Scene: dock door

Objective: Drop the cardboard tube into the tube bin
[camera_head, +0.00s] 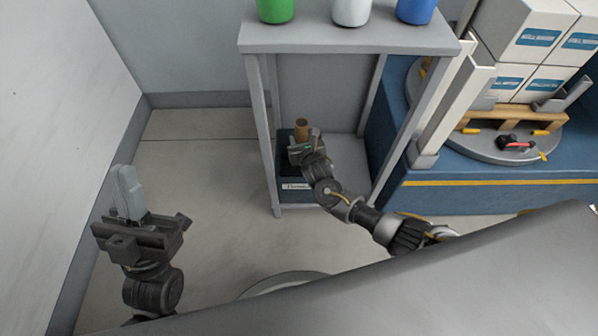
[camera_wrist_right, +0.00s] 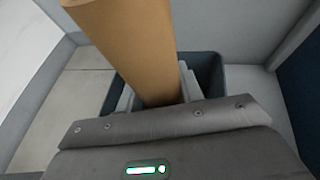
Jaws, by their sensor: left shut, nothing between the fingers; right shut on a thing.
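The brown cardboard tube (camera_head: 301,127) is held by my right gripper (camera_head: 303,146), above the dark blue tube bin (camera_head: 296,185). The bin stands on the lower shelf of the grey rack and carries a white label. In the right wrist view the tube (camera_wrist_right: 130,45) is large and tilted, between the shut fingers (camera_wrist_right: 158,92). The bin (camera_wrist_right: 212,75) shows behind and below it there. The tube's lower end is hidden by the gripper. My left gripper (camera_head: 126,192) is shut and empty, off to the left above the floor.
The grey rack (camera_head: 345,40) has a top shelf with a green container (camera_head: 276,10), a white one (camera_head: 351,11) and a blue one (camera_head: 415,10). Its posts flank the bin. At right, boxes (camera_head: 525,35) stand on a wooden pallet (camera_head: 510,117). The floor at left is clear.

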